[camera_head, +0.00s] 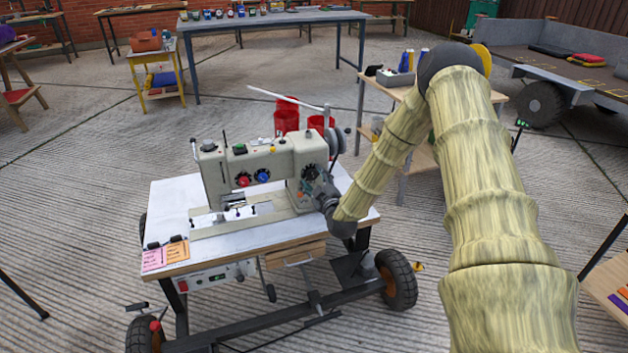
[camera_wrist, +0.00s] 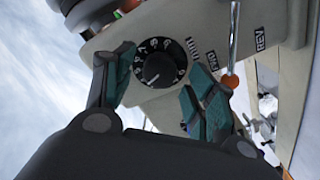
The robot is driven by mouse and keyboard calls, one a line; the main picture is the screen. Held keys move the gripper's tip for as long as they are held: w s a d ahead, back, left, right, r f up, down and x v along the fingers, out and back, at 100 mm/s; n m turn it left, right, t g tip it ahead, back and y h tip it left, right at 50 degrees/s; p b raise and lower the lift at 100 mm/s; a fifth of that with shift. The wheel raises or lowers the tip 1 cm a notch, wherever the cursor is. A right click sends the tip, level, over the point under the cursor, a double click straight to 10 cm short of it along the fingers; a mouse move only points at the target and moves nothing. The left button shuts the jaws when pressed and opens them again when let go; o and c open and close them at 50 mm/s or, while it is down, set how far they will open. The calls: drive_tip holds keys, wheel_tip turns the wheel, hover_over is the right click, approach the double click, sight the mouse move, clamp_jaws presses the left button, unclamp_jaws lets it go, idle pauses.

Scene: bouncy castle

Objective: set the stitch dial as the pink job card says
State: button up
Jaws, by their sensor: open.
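The sewing machine (camera_head: 225,168) stands on a white-topped wheeled table. The pink job card (camera_head: 153,260) is clipped at the table's front left corner; its writing is too small to read. In the wrist view a black dial (camera_wrist: 158,69) with white marks around it sits on the machine's beige face. My gripper (camera_wrist: 161,80) is open, with one teal-padded finger on each side of the dial; I cannot tell whether either finger touches it. In the head view my gripper (camera_head: 327,198) is at the machine's right end, partly hidden by my wrist.
An orange card (camera_head: 178,250) lies beside the pink one. In the wrist view a lever with an orange knob (camera_wrist: 230,81) stands right of the dial, near FWD and REV labels. Red (camera_head: 243,181) and blue (camera_head: 262,176) dials are on the machine's front. Red containers (camera_head: 286,116) stand behind it.

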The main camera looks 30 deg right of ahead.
drive_tip(key=shift+w+d, duration=0.15)
drive_tip(key=shift+w, duration=0.55)
drive_tip(key=c, duration=1)
drive_tip(key=shift+c, duration=0.2)
